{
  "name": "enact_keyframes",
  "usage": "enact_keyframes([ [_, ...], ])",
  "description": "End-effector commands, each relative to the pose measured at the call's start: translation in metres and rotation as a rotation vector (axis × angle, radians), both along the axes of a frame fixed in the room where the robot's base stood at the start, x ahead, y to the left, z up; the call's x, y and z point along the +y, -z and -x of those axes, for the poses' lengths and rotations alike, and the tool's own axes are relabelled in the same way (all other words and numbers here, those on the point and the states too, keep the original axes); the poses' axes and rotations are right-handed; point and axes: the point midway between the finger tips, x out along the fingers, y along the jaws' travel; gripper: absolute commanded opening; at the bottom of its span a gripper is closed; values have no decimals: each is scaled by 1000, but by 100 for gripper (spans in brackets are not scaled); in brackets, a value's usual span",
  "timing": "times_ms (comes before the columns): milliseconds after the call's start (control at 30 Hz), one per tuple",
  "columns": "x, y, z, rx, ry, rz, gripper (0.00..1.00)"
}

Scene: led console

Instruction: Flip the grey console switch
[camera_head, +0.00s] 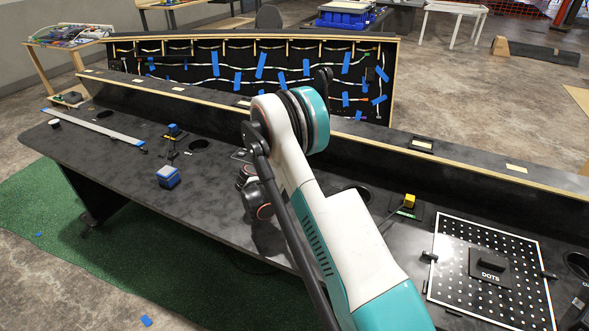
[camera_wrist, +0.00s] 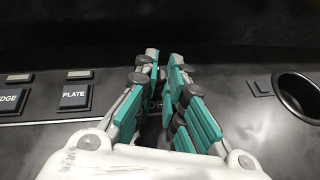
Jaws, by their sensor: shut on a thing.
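My gripper (camera_wrist: 166,60) shows in the wrist view, its teal and grey fingers pressed close together over the console's dark top (camera_wrist: 225,125). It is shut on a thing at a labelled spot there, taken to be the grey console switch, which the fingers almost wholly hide. Only a letter or two of a label shows between the fingers, so I cannot tell which way the switch is tilted. In the head view my own arm covers this part of the console, and the fingertips and switch cannot be made out.
Left of my gripper is a PLATE button (camera_wrist: 75,96), with another labelled button (camera_wrist: 12,101) beyond it. A round hole (camera_wrist: 298,94) lies to the right. In the head view a blue block (camera_head: 168,177), a yellow-topped control (camera_head: 409,201) and a dotted board (camera_head: 455,250) stand on the console.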

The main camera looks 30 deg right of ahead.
Motion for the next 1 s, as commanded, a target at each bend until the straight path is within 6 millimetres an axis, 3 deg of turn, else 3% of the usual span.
enact_keyframes([
  [533, 2, 1, 0, -18, -1, 22, 0],
  [567, 2, 1, 0, -18, -1, 22, 12],
  [633, 2, 1, 0, -17, -1, 22, 28],
  [1000, 2, 0, 1, -17, 0, 22, 30],
])
